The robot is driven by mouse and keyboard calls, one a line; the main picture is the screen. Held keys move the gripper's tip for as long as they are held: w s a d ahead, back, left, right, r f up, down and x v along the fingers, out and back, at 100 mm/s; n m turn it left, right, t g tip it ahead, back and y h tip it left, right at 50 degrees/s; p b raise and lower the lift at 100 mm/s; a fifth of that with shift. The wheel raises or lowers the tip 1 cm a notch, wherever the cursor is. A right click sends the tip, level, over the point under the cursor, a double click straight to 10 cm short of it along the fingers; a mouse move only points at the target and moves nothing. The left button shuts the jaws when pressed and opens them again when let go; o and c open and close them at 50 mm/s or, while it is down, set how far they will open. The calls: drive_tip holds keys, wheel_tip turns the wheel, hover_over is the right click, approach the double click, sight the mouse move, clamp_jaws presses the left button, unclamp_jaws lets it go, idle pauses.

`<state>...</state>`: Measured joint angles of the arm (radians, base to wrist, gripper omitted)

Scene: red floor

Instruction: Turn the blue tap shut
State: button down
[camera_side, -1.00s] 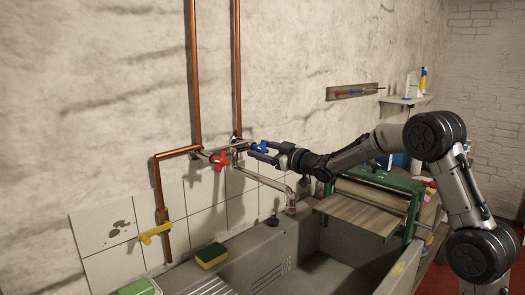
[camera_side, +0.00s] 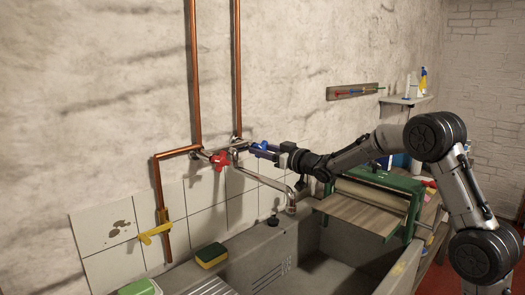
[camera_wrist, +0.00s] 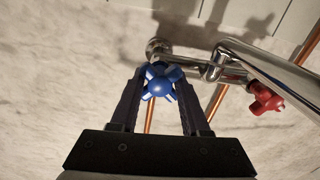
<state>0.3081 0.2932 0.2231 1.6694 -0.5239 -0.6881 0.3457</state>
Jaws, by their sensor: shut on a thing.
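The blue tap (camera_side: 258,146) is a cross-shaped handle on the right side of the wall mixer. In the wrist view the blue tap (camera_wrist: 158,84) sits between the two fingertips, with its lobes against them. My gripper (camera_side: 264,149) is shut on it, and the wrist view shows both fingers (camera_wrist: 160,90) reaching either side of the handle. From the side, the fingers partly hide the handle.
A red tap (camera_side: 220,160) is on the mixer's left; it also shows in the wrist view (camera_wrist: 266,98). A chrome spout (camera_side: 275,183) hangs over the grey sink (camera_side: 330,270). A yellow-handled valve (camera_side: 156,233), a sponge (camera_side: 211,255) and a green-framed wringer (camera_side: 405,215) stand nearby.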

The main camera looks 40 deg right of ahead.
drive_tip(key=m, duration=0.5)
drive_tip(key=shift+m, duration=2.4)
drive_tip(key=shift+c, duration=2.3)
unclamp_jaws()
